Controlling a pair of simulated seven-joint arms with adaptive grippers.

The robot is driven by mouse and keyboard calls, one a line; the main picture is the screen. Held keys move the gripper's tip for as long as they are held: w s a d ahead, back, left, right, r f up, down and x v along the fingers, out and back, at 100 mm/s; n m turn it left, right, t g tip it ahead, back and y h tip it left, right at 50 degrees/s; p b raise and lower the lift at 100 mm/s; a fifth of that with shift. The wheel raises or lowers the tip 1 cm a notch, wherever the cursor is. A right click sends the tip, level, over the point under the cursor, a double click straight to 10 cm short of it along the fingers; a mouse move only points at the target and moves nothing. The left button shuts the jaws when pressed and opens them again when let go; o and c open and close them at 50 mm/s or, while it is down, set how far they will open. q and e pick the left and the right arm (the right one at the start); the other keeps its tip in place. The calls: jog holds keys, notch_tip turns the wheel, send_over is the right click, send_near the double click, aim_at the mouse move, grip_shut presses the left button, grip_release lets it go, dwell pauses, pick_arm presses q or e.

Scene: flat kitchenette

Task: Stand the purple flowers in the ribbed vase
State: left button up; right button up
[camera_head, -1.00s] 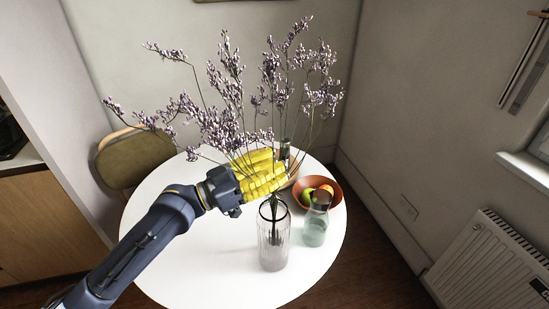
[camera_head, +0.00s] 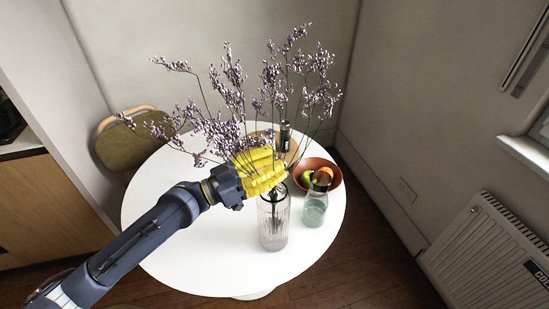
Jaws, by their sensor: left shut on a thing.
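The purple flowers (camera_head: 230,128) are tall, branching sprigs that spread wide above the table. My left gripper (camera_head: 264,178), with yellow fingers, is shut on their stems just above the mouth of the ribbed vase. The ribbed vase (camera_head: 273,228) is clear glass and stands upright on the white round table. Dark green lower stems show through its glass, inside the upper part. The fingers hide the gripped part of the stems and part of the vase's rim. My right gripper is not in view.
A greenish glass carafe (camera_head: 315,208) stands close to the vase's right. Behind it are an orange bowl (camera_head: 334,181) of fruit and a dark bottle or grinder (camera_head: 285,137). The front and left of the white table (camera_head: 210,262) are clear. A chair (camera_head: 122,142) stands behind left.

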pick_arm(q)
jog(key=shift+f, duration=0.15)
jog(key=o, duration=1.3)
jog(key=shift+v, duration=6)
